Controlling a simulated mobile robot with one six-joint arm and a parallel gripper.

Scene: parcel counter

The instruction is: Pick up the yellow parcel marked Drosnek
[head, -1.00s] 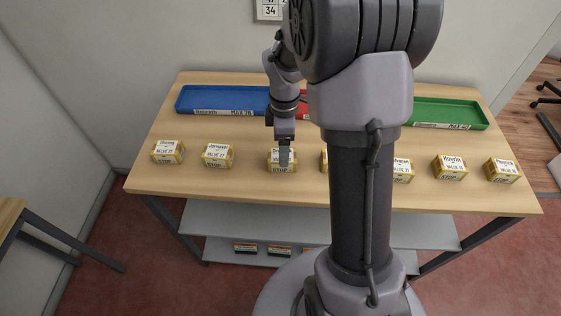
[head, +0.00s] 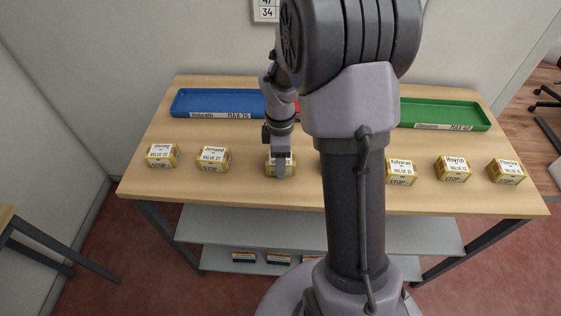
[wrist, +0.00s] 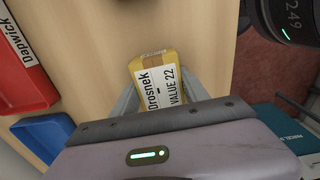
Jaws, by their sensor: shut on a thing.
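The yellow parcel marked Drosnek, VALUE 22, (wrist: 152,66) sits between my gripper's fingers in the wrist view. In the head view the same parcel (head: 271,167) is at the front of the table, partly hidden by my gripper (head: 281,168). My gripper reaches down over it and is shut on it, one finger on each side in the wrist view (wrist: 155,90). I cannot tell whether the parcel is lifted off the table top.
Other yellow parcels stand in the same row, such as Jernavel (head: 213,159) on the left and Hovrin (head: 453,168) on the right. Behind are a blue tray (head: 219,92), a mostly hidden red tray (wrist: 20,75) marked Dapwick and a green tray (head: 445,105). Bare table lies between.

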